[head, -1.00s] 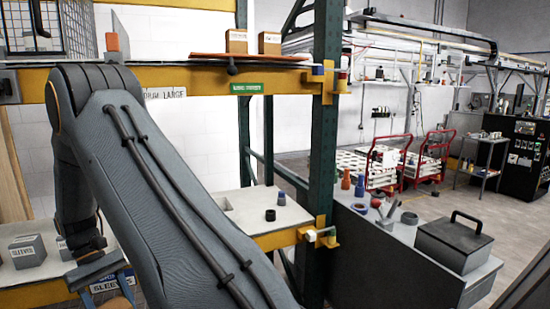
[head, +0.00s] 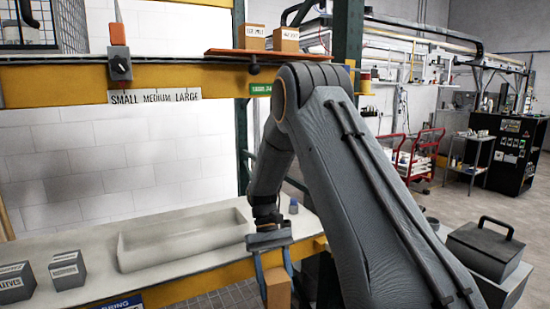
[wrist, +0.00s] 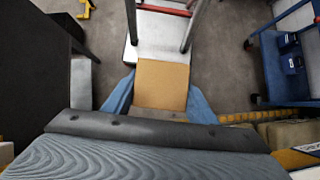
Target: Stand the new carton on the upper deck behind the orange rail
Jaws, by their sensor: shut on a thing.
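My gripper (head: 277,275) is low in front of the lower bench, with its blue fingers closed on the sides of a plain brown carton (head: 279,291). In the wrist view the carton (wrist: 162,84) sits between both blue fingers, above the floor. The upper deck carries two brown labelled cartons, a left one (head: 252,37) and a right one (head: 286,39), standing side by side. An orange-red strip (head: 225,53) runs along the deck at their base; I cannot tell its exact height against them. The held carton is well below this deck.
A yellow beam (head: 75,88) with a size label (head: 155,96) fronts the upper deck. Below are a pale trough (head: 185,238) and grey boxes (head: 68,270). My arm hides part of the green post (head: 347,35). A grey case (head: 485,245) is at right.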

